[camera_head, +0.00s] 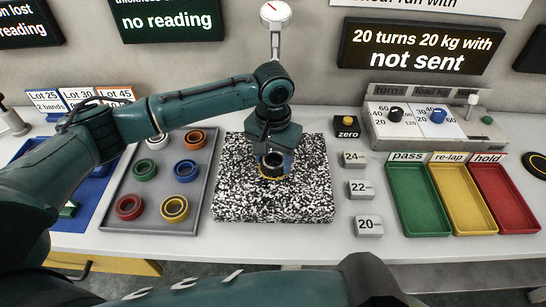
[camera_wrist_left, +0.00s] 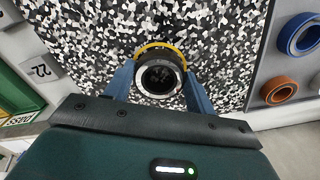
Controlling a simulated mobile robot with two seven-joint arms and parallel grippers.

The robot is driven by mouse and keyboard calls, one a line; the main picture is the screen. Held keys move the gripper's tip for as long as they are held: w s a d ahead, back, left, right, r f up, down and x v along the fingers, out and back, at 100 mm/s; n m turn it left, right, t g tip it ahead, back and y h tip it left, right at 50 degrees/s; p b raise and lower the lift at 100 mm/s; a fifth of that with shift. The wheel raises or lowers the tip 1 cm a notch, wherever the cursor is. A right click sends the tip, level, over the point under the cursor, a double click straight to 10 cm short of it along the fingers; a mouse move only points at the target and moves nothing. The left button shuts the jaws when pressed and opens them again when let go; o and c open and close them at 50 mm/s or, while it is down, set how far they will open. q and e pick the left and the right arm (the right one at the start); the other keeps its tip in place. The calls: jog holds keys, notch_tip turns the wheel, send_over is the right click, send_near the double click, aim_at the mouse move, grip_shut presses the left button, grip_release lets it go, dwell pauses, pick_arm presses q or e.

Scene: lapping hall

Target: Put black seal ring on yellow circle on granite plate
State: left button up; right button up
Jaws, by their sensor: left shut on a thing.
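The black seal ring (camera_head: 272,166) is held between the blue fingers of my left gripper (camera_head: 273,161). It also shows in the left wrist view (camera_wrist_left: 147,80), between the two blue fingertips (camera_wrist_left: 160,80). The granite plate (camera_head: 235,190) is a black-and-white speckled block. The yellow circle (camera_wrist_left: 158,46) on it shows as an arc past the ring's far edge; in the head view its near edge (camera_head: 270,178) shows under the ring. The ring is over the circle and hides most of it. I cannot tell whether the ring touches the plate. My right gripper is not in view.
A grey tray (camera_head: 151,195) with several coloured rings lies left of the plate. Weights (camera_head: 362,188) stand to its right, then green, yellow (camera_head: 463,205) and red trays. A dial gauge (camera_head: 275,15) stands behind the plate.

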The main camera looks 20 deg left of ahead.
pick_arm(q)
jog(key=shift+f, duration=0.15)
jog(key=o, duration=1)
jog(key=shift+f, duration=0.1)
notch_tip(320, 180, up, 12)
jog(key=shift+r, duration=0.15)
dwell(0.3)
